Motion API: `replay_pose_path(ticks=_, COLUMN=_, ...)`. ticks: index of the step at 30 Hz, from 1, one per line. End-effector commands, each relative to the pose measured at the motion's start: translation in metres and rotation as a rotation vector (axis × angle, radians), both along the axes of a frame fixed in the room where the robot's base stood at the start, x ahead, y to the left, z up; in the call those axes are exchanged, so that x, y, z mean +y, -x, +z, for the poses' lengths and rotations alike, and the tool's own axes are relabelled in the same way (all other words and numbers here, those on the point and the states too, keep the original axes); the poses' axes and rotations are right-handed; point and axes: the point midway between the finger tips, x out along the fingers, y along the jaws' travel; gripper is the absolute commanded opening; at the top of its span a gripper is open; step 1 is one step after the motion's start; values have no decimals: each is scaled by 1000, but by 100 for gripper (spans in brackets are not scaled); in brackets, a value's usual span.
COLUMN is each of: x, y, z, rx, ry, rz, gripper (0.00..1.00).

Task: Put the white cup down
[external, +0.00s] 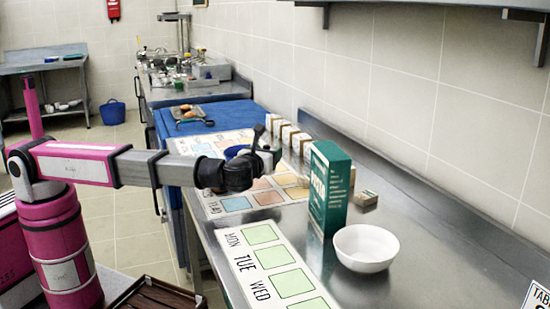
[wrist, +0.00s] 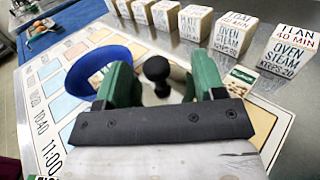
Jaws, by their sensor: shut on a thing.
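My gripper (external: 268,158) is over the far part of the counter, above the printed sheets. In the wrist view its two green fingers (wrist: 163,82) stand apart, with a dark round knob (wrist: 157,68) showing between them. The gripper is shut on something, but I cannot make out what. A blue round bowl-like thing (wrist: 84,68) shows beside the left finger; whether it touches the finger is unclear. I cannot pick out a white cup in either view. A white bowl (external: 366,250) stands on the near counter.
A green box (external: 328,190) stands beside the white bowl, with a small box (external: 365,198) behind it. A row of lettered white blocks (wrist: 238,35) lines the wall side. Printed sheets with coloured squares (external: 272,262) lie flat. Bare steel (external: 440,262) is clear at right.

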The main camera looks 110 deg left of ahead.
Motion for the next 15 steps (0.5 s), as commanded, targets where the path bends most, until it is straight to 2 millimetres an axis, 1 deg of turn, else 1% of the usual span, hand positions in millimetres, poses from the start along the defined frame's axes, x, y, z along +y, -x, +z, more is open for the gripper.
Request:
replay_pose_path(ticks=4, x=0, y=0, z=-11, rx=1, ry=0, rz=0, gripper=3)
replay_pose_path(ticks=10, x=0, y=0, z=-36, rx=2, ry=0, rz=0, gripper=3)
replay_pose_path(ticks=12, x=0, y=0, z=-40, rx=1, ry=0, rz=0, gripper=3)
replay_pose_path(ticks=15, x=0, y=0, z=-40, rx=0, ry=-1, rz=0, gripper=3)
